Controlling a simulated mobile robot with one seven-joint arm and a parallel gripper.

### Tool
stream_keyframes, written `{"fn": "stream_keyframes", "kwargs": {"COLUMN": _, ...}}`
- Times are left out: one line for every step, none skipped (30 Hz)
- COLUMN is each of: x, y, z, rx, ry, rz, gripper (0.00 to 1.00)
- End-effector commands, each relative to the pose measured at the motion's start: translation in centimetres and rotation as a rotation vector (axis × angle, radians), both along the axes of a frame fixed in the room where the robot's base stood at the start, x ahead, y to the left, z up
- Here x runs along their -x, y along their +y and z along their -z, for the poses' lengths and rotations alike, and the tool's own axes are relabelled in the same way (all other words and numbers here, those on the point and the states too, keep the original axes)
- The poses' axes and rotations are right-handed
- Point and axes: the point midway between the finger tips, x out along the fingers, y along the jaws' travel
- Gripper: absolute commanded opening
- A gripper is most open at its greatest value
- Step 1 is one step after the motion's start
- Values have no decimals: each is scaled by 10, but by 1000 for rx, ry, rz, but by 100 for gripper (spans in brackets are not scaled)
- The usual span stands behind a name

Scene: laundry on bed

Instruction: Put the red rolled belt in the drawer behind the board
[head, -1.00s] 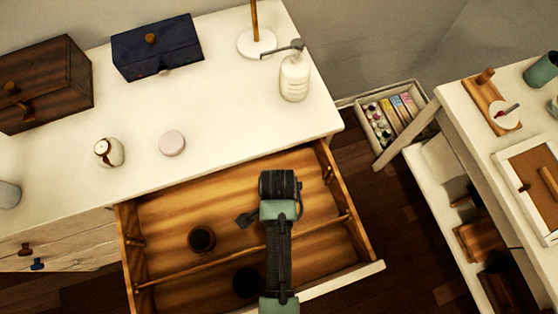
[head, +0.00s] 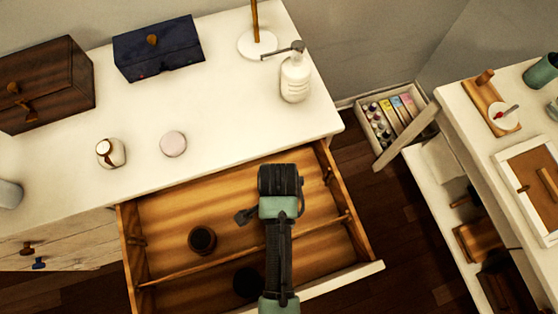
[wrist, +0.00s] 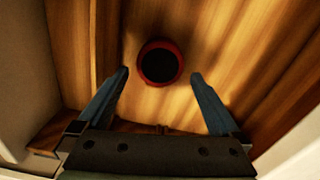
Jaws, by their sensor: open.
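The red rolled belt (head: 202,239) rests on the floor of the open drawer (head: 372,235), on the far side of the thin wooden board (head: 195,269) that crosses it. In the wrist view the belt (wrist: 160,62) is a round red ring with a dark centre, just beyond the fingertips and apart from them. My gripper (wrist: 162,80) is open and empty above the drawer. In the head view my gripper (head: 246,215) is at the belt's right, and my arm hides part of the board.
A dark round patch (head: 247,282) lies in the front section; I cannot tell what it is. On the dresser top are a pump bottle (head: 295,78), a pink round item (head: 173,144), a small jar (head: 110,153) and a blue box (head: 158,55). A shelf unit (head: 470,100) stands right.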

Motion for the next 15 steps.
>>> {"fn": "stream_keyframes", "kwargs": {"x": -2, "y": 0, "z": -15, "rx": 0, "ry": -6, "rz": 0, "gripper": 100}}
{"fn": "stream_keyframes", "kwargs": {"x": -1, "y": 0, "z": -21, "rx": 0, "ry": -4, "rz": 0, "gripper": 100}}
{"fn": "stream_keyframes", "kwargs": {"x": -1, "y": 0, "z": -30, "rx": 0, "ry": -4, "rz": 0, "gripper": 100}}
{"fn": "stream_keyframes", "kwargs": {"x": -2, "y": 0, "z": -37, "rx": 0, "ry": -6, "rz": 0, "gripper": 100}}
{"fn": "stream_keyframes", "kwargs": {"x": -2, "y": 0, "z": -43, "rx": 0, "ry": -4, "rz": 0, "gripper": 100}}
{"fn": "stream_keyframes", "kwargs": {"x": -2, "y": 0, "z": -51, "rx": 0, "ry": -4, "rz": 0, "gripper": 100}}
{"fn": "stream_keyframes", "kwargs": {"x": -2, "y": 0, "z": -56, "rx": 0, "ry": -4, "rz": 0, "gripper": 100}}
{"fn": "stream_keyframes", "kwargs": {"x": -2, "y": 0, "z": -62, "rx": 0, "ry": -4, "rz": 0, "gripper": 100}}
{"fn": "stream_keyframes", "kwargs": {"x": -2, "y": 0, "z": -67, "rx": 0, "ry": -4, "rz": 0, "gripper": 100}}
{"fn": "stream_keyframes", "kwargs": {"x": -2, "y": 0, "z": -72, "rx": 0, "ry": -4, "rz": 0, "gripper": 100}}
{"fn": "stream_keyframes", "kwargs": {"x": -2, "y": 0, "z": -75, "rx": 0, "ry": -4, "rz": 0, "gripper": 100}}
{"fn": "stream_keyframes", "kwargs": {"x": -2, "y": 0, "z": -79, "rx": 0, "ry": -1, "rz": 0, "gripper": 100}}
{"fn": "stream_keyframes", "kwargs": {"x": -2, "y": 0, "z": -81, "rx": 0, "ry": -1, "rz": 0, "gripper": 100}}
{"fn": "stream_keyframes", "kwargs": {"x": -2, "y": 0, "z": -83, "rx": 0, "ry": -4, "rz": -1, "gripper": 100}}
{"fn": "stream_keyframes", "kwargs": {"x": -5, "y": 1, "z": -87, "rx": 0, "ry": -12, "rz": -4, "gripper": 100}}
